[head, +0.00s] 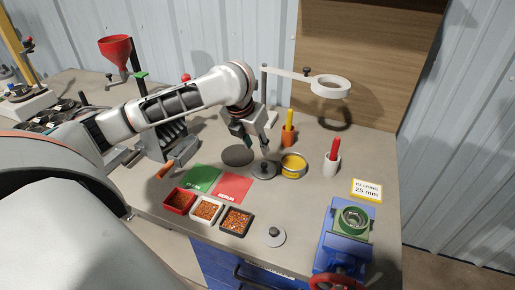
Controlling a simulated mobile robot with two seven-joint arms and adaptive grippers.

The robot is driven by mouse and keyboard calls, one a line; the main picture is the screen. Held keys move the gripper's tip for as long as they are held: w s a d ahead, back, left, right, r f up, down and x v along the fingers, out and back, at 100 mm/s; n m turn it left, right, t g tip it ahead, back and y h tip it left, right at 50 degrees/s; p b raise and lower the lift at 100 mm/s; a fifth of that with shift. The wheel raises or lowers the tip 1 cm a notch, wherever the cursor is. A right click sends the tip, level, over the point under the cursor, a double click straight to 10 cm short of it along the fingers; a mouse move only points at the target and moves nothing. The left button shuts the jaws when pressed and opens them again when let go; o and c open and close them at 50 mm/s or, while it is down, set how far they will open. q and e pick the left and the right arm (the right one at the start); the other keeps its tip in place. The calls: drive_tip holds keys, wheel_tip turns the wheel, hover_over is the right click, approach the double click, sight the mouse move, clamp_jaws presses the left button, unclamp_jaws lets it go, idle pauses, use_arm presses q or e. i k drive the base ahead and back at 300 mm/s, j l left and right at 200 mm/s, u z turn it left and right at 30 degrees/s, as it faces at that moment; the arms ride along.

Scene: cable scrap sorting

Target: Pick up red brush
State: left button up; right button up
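A red handle (335,149), likely the red brush, stands upright in a white cup (332,166) on the right part of the bench. Any bristles are hidden in the cup. My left gripper (257,148) points down over the middle of the bench, left of the white cup and apart from it. Its fingers look spread, with nothing visible between them. My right gripper is not in view.
An orange cup with a yellow handle (289,120) stands behind the yellow tin (292,166). A ring stand (330,87) overhangs the back. A blue vise-like device (343,245) stands front right.

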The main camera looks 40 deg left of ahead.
sight(335, 147)
drive_tip(key=k, duration=1)
